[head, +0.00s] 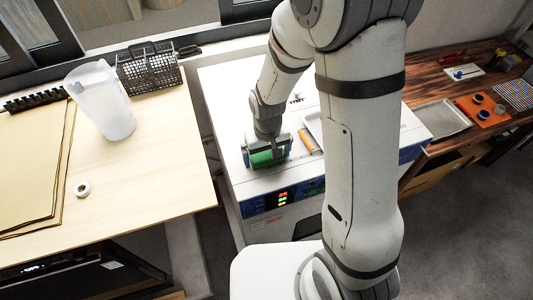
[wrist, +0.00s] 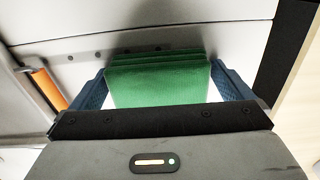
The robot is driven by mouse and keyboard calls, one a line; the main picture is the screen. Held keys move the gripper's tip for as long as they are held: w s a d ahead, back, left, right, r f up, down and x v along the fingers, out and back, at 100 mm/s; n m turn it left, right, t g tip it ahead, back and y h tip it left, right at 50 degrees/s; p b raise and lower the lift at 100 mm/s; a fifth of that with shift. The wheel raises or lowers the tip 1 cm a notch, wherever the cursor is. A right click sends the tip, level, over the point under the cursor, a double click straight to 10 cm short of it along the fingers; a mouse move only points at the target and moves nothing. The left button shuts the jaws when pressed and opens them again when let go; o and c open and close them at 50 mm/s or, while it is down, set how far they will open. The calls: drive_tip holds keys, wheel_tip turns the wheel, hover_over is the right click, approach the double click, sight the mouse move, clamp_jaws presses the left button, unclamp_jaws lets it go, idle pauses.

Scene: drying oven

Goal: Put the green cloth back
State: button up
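The green cloth (head: 267,159) is a folded, layered pad at the front left of the white oven's top (head: 233,102). In the wrist view the cloth (wrist: 160,84) lies between the two blue fingers. My gripper (head: 268,152) points down at it, and in the wrist view my gripper (wrist: 160,72) has one finger along each side of the cloth. The fingertips look very close to or touching its side edges; I cannot tell whether they press on it. The cloth's underside is hidden, so I cannot tell whether it rests on the oven.
A pale table (head: 160,170) at left holds a translucent jug (head: 102,100), a black basket (head: 148,72) and a tape roll (head: 82,189). A wooden bench (head: 425,85) at right holds a metal tray (head: 440,120).

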sight(267, 154)
drive_tip(key=shift+r, duration=0.1)
wheel_tip(267, 154, up, 12)
drive_tip(key=s+d+r+m+t, duration=0.3)
drive_tip(key=s+d+r, duration=0.7)
drive_tip(key=s+d, duration=0.1)
drive_tip(key=shift+s+d+t+b, duration=0.3)
drive_tip(key=shift+s+d+b, duration=0.1)
drive_tip(key=shift+s, duration=0.2)
drive_tip(key=shift+b+x, duration=0.65)
drive_tip(key=shift+x, duration=0.15)
drive_tip(key=shift+s, duration=0.15)
drive_tip(key=shift+c, duration=0.2)
